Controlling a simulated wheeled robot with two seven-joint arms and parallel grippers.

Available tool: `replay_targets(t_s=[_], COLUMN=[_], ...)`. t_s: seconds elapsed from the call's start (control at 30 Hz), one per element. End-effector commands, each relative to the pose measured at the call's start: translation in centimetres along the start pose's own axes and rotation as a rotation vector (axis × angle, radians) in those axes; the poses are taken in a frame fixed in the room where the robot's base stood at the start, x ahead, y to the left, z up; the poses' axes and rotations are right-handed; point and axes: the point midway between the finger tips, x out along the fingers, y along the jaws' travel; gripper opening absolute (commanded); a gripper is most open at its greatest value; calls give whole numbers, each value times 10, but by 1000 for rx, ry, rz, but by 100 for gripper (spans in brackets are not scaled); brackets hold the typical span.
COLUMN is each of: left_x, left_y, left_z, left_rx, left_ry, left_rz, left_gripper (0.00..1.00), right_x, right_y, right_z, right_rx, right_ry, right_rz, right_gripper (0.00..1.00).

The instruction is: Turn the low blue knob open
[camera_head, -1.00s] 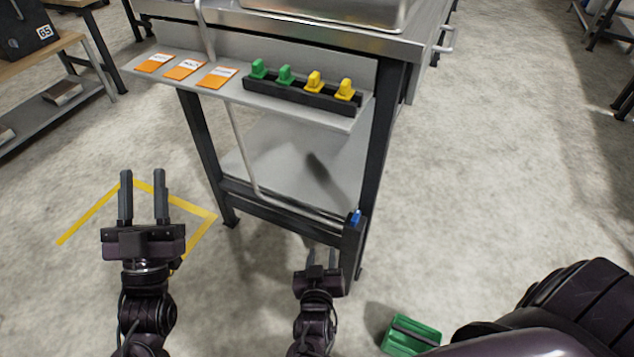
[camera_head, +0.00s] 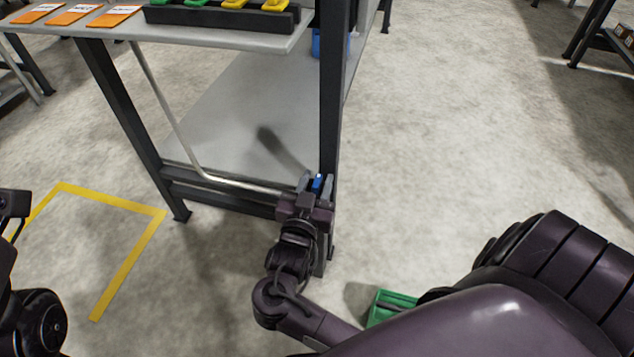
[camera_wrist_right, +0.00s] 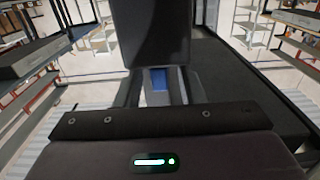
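The low blue knob (camera_head: 318,183) is low on the front right leg of the workbench, at the end of a pale pipe. My right gripper (camera_head: 316,184) is at the knob, with one finger on each side of it. In the right wrist view the blue knob (camera_wrist_right: 159,80) shows between the two fingers (camera_wrist_right: 158,90). The fingers look apart, with a narrow space beside the knob; whether they touch it is hard to tell. My left gripper (camera_head: 14,205) is only partly in view at the left edge, and its fingertips are not clear.
The workbench has a lower shelf (camera_head: 235,110) and an upper ledge with orange cards (camera_head: 66,15) and a dark rack (camera_head: 215,16) of green and yellow pieces. A green box (camera_head: 390,305) lies on the floor. Yellow tape (camera_head: 115,200) marks the floor at left.

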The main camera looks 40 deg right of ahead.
Motion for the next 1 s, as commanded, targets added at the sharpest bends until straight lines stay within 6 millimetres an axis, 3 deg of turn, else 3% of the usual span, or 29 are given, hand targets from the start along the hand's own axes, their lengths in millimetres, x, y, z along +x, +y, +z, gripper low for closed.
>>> replay_targets(t_s=[0.37, 0.63, 1.0], left_x=[2, 2, 8], left_y=[1, 1, 0], left_z=[0, 0, -2], left_rx=[1, 1, 0], left_ry=[6, 6, 14], left_rz=[4, 5, 3], left_gripper=[36, 36, 36], right_x=[9, 8, 8], right_y=[0, 0, 1], right_z=[0, 0, -1], right_rx=[-1, -1, -5], right_ry=[-1, -1, -2], right_rz=[-1, 0, -33], right_gripper=[35, 1, 0])
